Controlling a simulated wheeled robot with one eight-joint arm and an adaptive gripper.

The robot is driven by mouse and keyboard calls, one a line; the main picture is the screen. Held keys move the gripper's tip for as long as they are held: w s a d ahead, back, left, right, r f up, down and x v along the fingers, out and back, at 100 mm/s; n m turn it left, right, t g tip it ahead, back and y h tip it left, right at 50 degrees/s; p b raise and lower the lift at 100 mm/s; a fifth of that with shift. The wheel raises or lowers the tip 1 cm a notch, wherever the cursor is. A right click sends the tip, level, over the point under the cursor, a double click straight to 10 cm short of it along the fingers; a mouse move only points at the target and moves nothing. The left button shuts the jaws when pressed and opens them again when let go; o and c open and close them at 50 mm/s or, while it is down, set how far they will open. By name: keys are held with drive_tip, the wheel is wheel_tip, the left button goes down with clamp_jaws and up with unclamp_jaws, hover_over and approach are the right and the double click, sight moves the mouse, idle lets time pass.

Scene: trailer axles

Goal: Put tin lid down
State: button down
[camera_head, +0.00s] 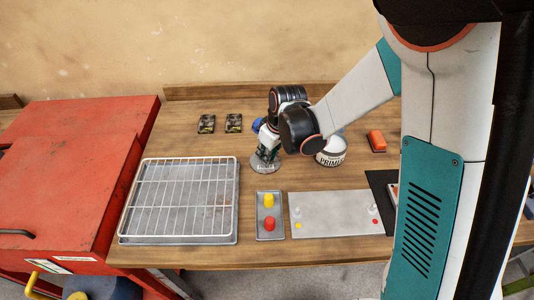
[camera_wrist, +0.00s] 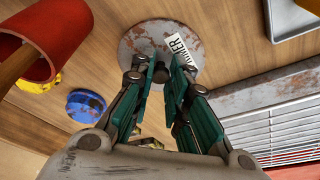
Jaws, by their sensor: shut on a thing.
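The tin lid is a round, worn grey metal disc (camera_head: 262,166) under my gripper (camera_head: 267,150) in the head view, towards the back middle of the wooden table. In the wrist view the lid (camera_wrist: 143,38) has rusty patches and a white label with partly readable black letters. My gripper (camera_wrist: 161,74) is shut on a small dark knob at the lid's centre. The lid lies roughly flat, at or close to the table top; I cannot tell whether it touches. A white rounded container marked with "PRIM" lettering (camera_head: 331,153) stands just right of my gripper, partly behind my arm.
A wire rack on a metal tray (camera_head: 180,200) lies at left, beside a red cabinet (camera_head: 75,165). A small tray (camera_head: 269,238) holds a yellow and a red piece. A grey plate (camera_head: 335,214) lies right of it. A blue rusty round thing (camera_wrist: 86,105) is near the lid.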

sight(274, 167)
drive_tip(key=shift+f, duration=0.15)
drive_tip(key=c, duration=1.6)
unclamp_jaws()
drive_tip(key=shift+o, duration=0.2)
drive_tip(key=p+v, duration=0.4)
drive_tip(key=v, duration=0.8)
drive_tip(key=s+d+r+m+t+h, duration=0.1)
drive_tip(key=s+d+r+m, duration=0.3)
drive_tip(key=s, duration=0.5)
drive_tip(key=s+d+r+m+t+h, duration=0.1)
drive_tip(key=s+d+r+m+t, duration=0.3)
drive_tip(key=s+d+r, duration=0.4)
drive_tip(key=shift+s+d+r+m, duration=0.3)
drive_tip(key=shift+s+d, duration=0.15)
drive_tip(key=shift+d, duration=0.45)
drive_tip(key=shift+f+b, duration=0.1)
drive_tip(key=shift+b, duration=0.2)
